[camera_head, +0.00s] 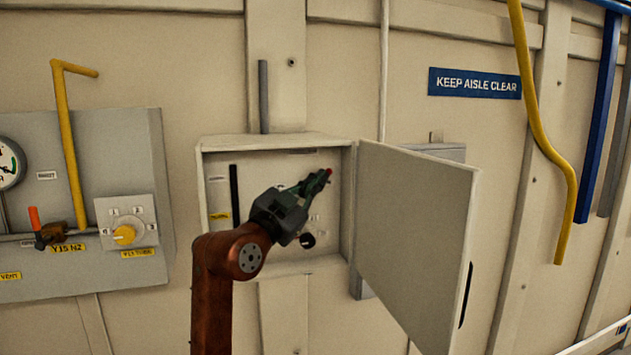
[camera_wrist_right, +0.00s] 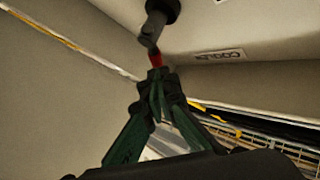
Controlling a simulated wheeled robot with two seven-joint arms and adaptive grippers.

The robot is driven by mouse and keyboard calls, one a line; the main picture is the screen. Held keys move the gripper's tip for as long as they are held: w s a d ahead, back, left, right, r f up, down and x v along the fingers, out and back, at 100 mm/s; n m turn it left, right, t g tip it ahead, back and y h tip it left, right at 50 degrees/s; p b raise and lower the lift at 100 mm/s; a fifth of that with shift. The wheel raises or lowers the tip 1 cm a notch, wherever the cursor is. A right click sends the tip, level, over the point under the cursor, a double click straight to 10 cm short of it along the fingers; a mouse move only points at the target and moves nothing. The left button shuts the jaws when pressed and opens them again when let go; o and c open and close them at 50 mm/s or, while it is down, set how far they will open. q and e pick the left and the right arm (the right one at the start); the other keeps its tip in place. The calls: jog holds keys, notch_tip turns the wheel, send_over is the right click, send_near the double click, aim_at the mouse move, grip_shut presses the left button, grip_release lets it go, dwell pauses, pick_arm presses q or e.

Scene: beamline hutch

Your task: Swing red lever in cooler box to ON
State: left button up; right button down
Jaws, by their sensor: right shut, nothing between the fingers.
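The cooler box (camera_head: 325,142) is an open pale wall box with its door (camera_head: 415,235) swung out to the right. My right gripper (camera_head: 322,178) reaches inside it, shut and empty, in front of the back panel. A small red lever tip (camera_head: 329,172) shows at the fingertips in the head view. In the wrist view the red lever (camera_wrist_right: 155,60) hangs from a dark pivot just beyond the closed fingertips (camera_wrist_right: 157,75), touching or very close. The lever's ON mark cannot be read. My left gripper is not in view.
A label (camera_wrist_right: 219,55) is on the box's inner surface. A grey panel (camera_head: 100,190) with a gauge, knob and yellow pipe stands to the left. The open door bounds the right side. A blue sign (camera_head: 475,83) hangs at upper right.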

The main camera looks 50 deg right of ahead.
dwell(0.3)
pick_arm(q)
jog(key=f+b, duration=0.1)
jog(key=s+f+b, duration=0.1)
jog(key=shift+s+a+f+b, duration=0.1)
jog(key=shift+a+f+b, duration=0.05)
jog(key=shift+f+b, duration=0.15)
pick_arm(e)
jog(key=s+a, duration=0.3)
jog(key=a, duration=0.9)
jog(key=shift+s+a+f, duration=0.25)
jog(key=shift+s+f, duration=0.1)
jog(key=shift+s, duration=0.05)
